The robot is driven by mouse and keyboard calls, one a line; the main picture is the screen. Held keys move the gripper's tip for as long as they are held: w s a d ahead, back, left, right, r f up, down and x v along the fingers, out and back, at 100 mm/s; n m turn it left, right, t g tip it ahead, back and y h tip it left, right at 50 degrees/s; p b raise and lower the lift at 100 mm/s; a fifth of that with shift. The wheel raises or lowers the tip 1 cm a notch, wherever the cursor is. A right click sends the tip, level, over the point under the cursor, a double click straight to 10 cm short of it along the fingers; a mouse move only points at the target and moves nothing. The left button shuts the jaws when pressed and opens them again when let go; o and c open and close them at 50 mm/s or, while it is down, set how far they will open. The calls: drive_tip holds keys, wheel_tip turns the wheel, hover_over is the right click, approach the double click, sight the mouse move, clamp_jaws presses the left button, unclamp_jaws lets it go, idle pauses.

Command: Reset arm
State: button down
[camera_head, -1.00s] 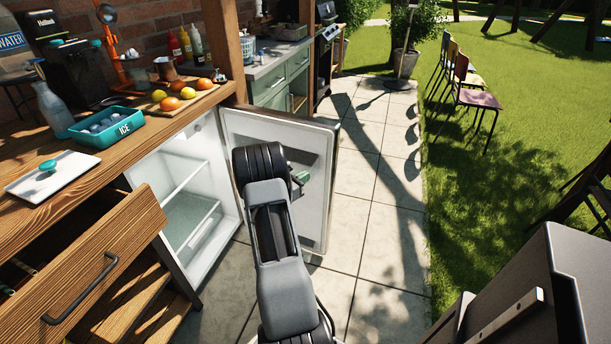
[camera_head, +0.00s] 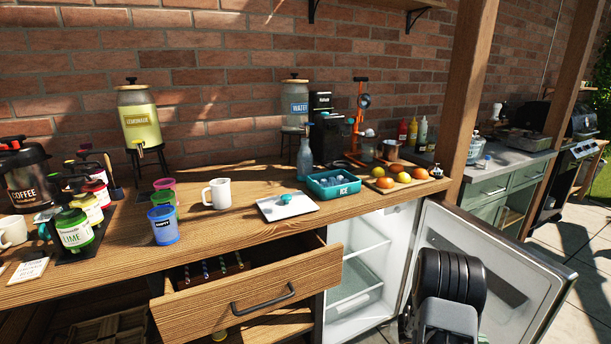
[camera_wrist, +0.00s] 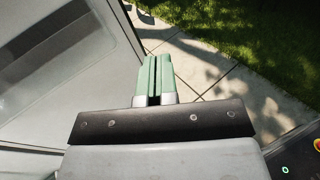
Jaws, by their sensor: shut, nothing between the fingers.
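My gripper (camera_wrist: 154,80) shows in the wrist view with its two green fingers side by side and shut, nothing between them. It is over the paving, beside the pale inner face of the open fridge door (camera_wrist: 60,60). In the head view my arm rises at the lower right in front of the fridge door (camera_head: 530,290). My gripper is hidden behind the arm there.
The fridge (camera_head: 368,235) stands open. The drawer (camera_head: 245,300) left of it is pulled out. The wooden counter (camera_head: 250,225) holds a white mug (camera_head: 219,194), an ice tray (camera_head: 333,186), a white board (camera_head: 287,206) and a fruit board (camera_head: 405,185). Paving (camera_head: 585,235) lies right.

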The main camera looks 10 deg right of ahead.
drive_tip(key=s+a+m+g+y+p, duration=0.1)
drive_tip(key=s+a+m+g+y, duration=0.1)
drive_tip(key=s+a+m+y, duration=0.3)
drive_tip(key=w+a+r+m+t+y+p, duration=0.1)
drive_tip(key=a+r+m+y+p, duration=0.2)
drive_tip(key=a+r, duration=0.3)
drive_tip(key=w+a+r+m+t+y+p, duration=0.1)
drive_tip(key=a+r+m+t+y+p, duration=0.2)
drive_tip(key=a, duration=0.5)
drive_tip(key=w+a+r+t+y+p, duration=0.1)
drive_tip(key=a+r+t+p, duration=0.3)
drive_tip(key=a+r, duration=0.5)
drive_tip(key=w+a+r+m+t+y+p, duration=0.1)
drive_tip(key=a+r+t+y+p, duration=0.2)
drive_tip(key=a+r+p, duration=0.3)
drive_tip(key=a+r, duration=0.4)
drive_tip(key=r, duration=0.5)
drive_tip(key=shift+a+m+t+y, duration=0.3)
drive_tip(key=shift+t+y, duration=0.1)
drive_tip(key=shift+d+r, duration=0.1)
